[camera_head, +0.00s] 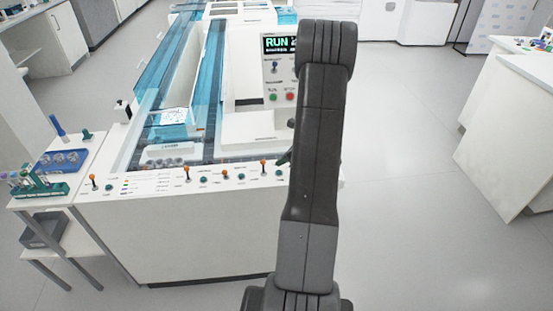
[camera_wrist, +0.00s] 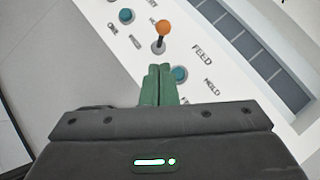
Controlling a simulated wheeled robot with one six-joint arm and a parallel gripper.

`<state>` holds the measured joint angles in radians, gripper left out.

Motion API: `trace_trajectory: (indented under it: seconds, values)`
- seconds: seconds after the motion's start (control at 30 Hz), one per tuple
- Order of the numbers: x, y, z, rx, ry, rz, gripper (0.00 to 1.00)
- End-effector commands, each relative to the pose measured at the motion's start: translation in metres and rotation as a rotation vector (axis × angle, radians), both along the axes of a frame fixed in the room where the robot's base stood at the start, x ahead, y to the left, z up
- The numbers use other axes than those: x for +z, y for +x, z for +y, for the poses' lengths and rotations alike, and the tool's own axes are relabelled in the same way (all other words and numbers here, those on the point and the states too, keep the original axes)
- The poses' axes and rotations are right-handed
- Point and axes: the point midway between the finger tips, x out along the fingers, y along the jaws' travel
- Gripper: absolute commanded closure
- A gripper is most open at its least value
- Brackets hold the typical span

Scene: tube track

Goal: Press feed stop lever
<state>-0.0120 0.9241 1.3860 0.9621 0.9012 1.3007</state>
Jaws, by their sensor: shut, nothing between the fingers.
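In the wrist view a lever with an orange knob (camera_wrist: 163,28) stands on a white panel next to the printed word FEED. My gripper (camera_wrist: 158,70) has green fingers that are shut together and empty. The fingertips point at the lever from below it in the picture, with a visible gap to its base. A teal button (camera_wrist: 179,74) is just right of the fingertips. In the head view the gripper (camera_head: 284,157) is mostly hidden behind my dark arm, near the right end of the front panel. The nearest orange-knobbed lever (camera_head: 263,164) is just left of it.
Other orange-knobbed levers (camera_head: 186,170) and teal buttons (camera_head: 203,187) line the front panel (camera_head: 140,190). A second teal button (camera_wrist: 126,15) is left of the lever. A screen (camera_head: 279,45) reads RUN. A side table (camera_head: 30,200) stands left; open floor lies right.

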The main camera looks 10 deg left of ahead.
Motion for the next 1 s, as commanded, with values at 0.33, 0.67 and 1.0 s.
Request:
trace_trajectory:
  seconds: [0.33, 0.67, 1.0]
  values:
    - [0.061, 0.002, -0.046, -0.003, 0.0, -0.003, 1.0]
    - [0.081, 0.002, -0.06, -0.001, 0.0, 0.001, 1.0]
    - [0.08, 0.002, -0.059, 0.0, 0.0, 0.0, 1.0]
